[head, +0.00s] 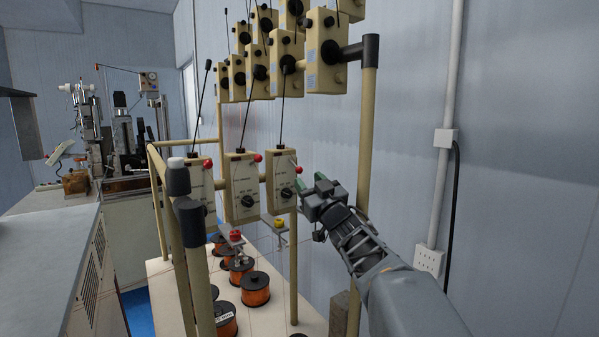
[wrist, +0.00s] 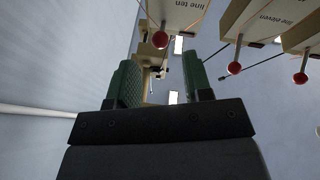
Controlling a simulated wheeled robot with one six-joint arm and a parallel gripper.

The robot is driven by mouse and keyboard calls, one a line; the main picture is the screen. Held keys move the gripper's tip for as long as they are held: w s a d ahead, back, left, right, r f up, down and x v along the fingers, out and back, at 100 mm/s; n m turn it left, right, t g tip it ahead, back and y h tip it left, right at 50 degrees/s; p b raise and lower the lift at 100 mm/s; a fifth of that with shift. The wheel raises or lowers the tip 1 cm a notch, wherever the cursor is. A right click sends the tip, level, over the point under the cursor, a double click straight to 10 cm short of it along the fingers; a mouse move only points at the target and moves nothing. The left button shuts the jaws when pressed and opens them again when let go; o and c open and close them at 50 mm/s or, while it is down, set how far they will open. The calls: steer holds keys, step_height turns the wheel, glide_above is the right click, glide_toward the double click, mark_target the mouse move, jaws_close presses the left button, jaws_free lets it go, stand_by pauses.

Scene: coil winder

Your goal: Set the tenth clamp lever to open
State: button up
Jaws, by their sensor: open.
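The box labelled "line ten" (wrist: 178,12) hangs at the top of the wrist view. Its clamp lever ends in a red ball (wrist: 160,40), just beyond and above the gap between my fingertips. In the head view the box beside my gripper is the right one (head: 282,180) of the lower row, with a red ball (head: 299,169) at its right upper edge. My gripper (head: 313,184) is open and empty, its green fingers pointing toward that box from the right. It also shows in the wrist view (wrist: 162,78), with the fingers apart. The ball looks clear of both fingers.
The "line eleven" box (wrist: 250,25) and another box stand to the right in the wrist view, each with a red-ball lever. Cream frame posts (head: 366,150) and an upper row of boxes (head: 327,50) surround the lower row. Copper spools (head: 254,290) stand below.

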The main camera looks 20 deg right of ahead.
mark_target(301, 171)
steer(key=shift+p+x, duration=1)
steer(key=shift+x, duration=2.15)
jaws_close()
steer(key=shift+r, duration=0.1)
